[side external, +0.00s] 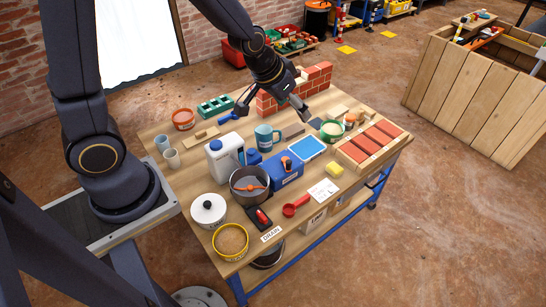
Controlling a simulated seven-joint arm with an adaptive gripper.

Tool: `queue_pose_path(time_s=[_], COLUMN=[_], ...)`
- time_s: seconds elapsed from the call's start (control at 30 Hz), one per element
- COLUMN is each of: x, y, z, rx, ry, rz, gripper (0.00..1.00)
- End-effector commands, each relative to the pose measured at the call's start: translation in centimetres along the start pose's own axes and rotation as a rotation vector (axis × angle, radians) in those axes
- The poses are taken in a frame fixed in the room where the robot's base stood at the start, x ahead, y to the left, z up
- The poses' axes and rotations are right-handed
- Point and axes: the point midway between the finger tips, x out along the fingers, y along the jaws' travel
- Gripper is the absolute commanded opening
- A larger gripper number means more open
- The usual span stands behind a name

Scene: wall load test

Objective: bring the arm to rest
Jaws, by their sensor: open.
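My gripper (270,115) is open above the far part of the wooden workbench (190,187). Its fingers are spread apart and I see nothing between them. It hangs in front of a small red brick wall (313,84), near a blue mug (265,137). Whether a finger touches the wall or the things below cannot be told from this view. My arm reaches over the bench from the left.
A white jug (221,160), a grey pot (249,186), a blue box (287,173) and a tray of red bricks (371,140) crowd the bench. A green crate (215,106) stands at the back left. A large wooden crate (470,95) stands right, with open floor between.

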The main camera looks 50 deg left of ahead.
Motion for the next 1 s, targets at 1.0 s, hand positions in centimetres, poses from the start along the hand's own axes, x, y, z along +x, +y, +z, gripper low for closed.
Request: queue_pose_path(time_s=[1.0], x=[-21.8], y=[-1.4], z=[9.9], rx=[0.028], ry=[-0.027], rz=[-0.031], gripper=[0.77])
